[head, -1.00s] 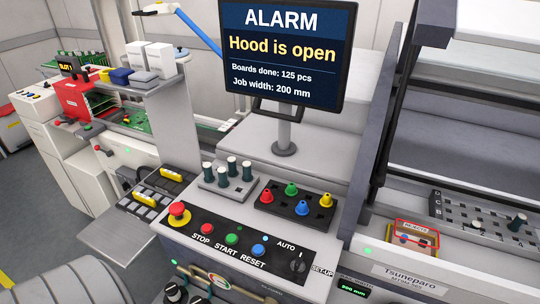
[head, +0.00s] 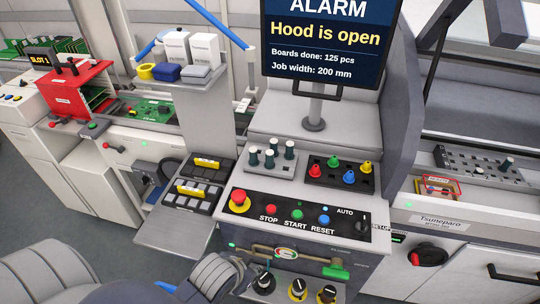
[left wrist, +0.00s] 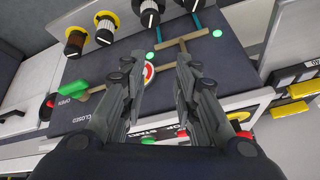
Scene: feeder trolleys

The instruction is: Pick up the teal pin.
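Several dark teal pins with pale tops stand upright in a light grey block (head: 256,172) on the control desk. One of them is the front pin (head: 269,160). A similar dark pin (head: 506,163) stands on the perforated plate of the right-hand machine. I cannot tell which is the teal pin meant. My left gripper (left wrist: 160,70) is open and empty in the left wrist view, before the desk's front panel with its gauge (left wrist: 148,72). It is apart from the pins, below them in the head view. My right gripper is not in view.
A black tray (head: 340,181) with red, green, blue and yellow cones stands right of the block. The button panel (head: 290,227) lies in front. A monitor (head: 320,45) rises behind. Boxes sit on a shelf at left. Knobs (head: 298,288) and a green-handled valve (head: 336,272) project from the front panel.

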